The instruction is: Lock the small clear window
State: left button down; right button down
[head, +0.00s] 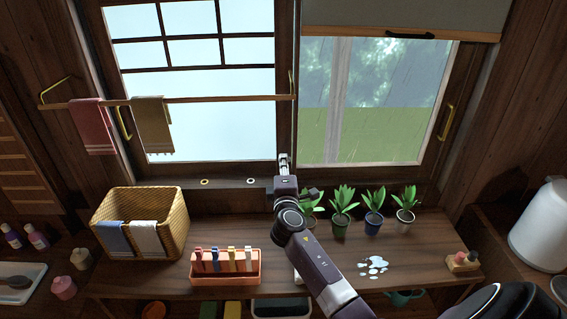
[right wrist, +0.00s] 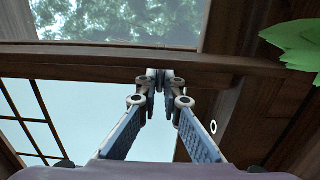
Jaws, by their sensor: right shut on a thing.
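The window has a left pane with a dark grid (head: 220,85) and a clear right pane (head: 385,110), half shaded at the top. My right gripper (head: 284,160) reaches up to the dark upright (head: 295,125) where the two sashes meet, near its lower end. In the right wrist view its fingertips (right wrist: 159,77) come together at the wooden sash bar (right wrist: 100,62). They are shut on a small part there, seemingly the window lock, which the fingertips almost fully hide. My left gripper is not in view.
A shelf (head: 400,262) below the window holds a wicker basket (head: 165,205), a pink peg box (head: 225,279) and several potted plants (head: 340,227). A white puddle (head: 373,265) lies right of my arm. A towel rail (head: 210,99) crosses the left pane.

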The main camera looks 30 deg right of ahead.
jog(key=shift+f, duration=0.15)
jog(key=c, duration=2.4)
grip_release()
jog(key=shift+s+a, duration=0.1)
jog(key=v, duration=1.2)
